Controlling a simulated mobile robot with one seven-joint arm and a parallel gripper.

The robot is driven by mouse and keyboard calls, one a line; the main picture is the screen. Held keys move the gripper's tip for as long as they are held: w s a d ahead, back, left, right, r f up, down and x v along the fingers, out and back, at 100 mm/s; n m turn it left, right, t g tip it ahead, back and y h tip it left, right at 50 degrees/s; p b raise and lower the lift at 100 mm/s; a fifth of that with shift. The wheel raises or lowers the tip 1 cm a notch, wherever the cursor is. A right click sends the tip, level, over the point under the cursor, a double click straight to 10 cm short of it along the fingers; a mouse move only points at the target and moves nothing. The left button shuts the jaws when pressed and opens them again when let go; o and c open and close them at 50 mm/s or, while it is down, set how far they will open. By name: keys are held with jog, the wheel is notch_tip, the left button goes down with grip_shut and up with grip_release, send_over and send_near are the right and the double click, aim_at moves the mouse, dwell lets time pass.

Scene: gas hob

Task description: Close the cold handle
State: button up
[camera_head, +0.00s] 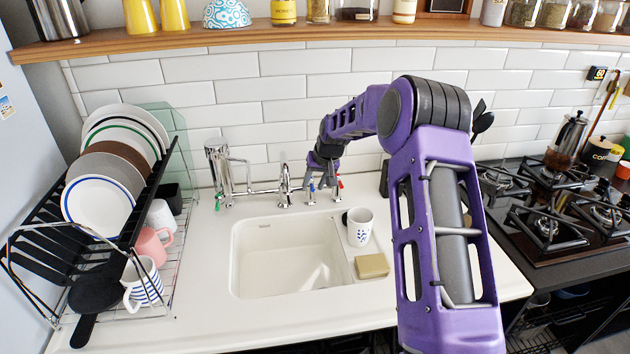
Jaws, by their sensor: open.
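A chrome tap (284,185) stands behind the white sink. At the tap's right end a small handle with a blue mark (312,188) shows just under my gripper, and a red-marked handle (339,184) shows just to its right. The blue-marked one looks like the cold handle. My purple arm reaches in from the right, and my gripper (323,188) points down over these handles with its jaws open. The fingers are small and partly hidden, so I cannot tell whether they touch a handle. The angle of the blue-marked handle is also unclear.
The sink (240,255) is empty in front of the tap. A white mug (360,227) and a tan sponge (371,266) sit at its right. A dish rack (160,275) stands at left, the gas hob (560,245) at right. A wooden shelf (250,36) runs above.

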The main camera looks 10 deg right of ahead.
jog(key=v, duration=1.7)
jog(key=shift+r+p, duration=0.2)
jog(key=shift+p, duration=0.1)
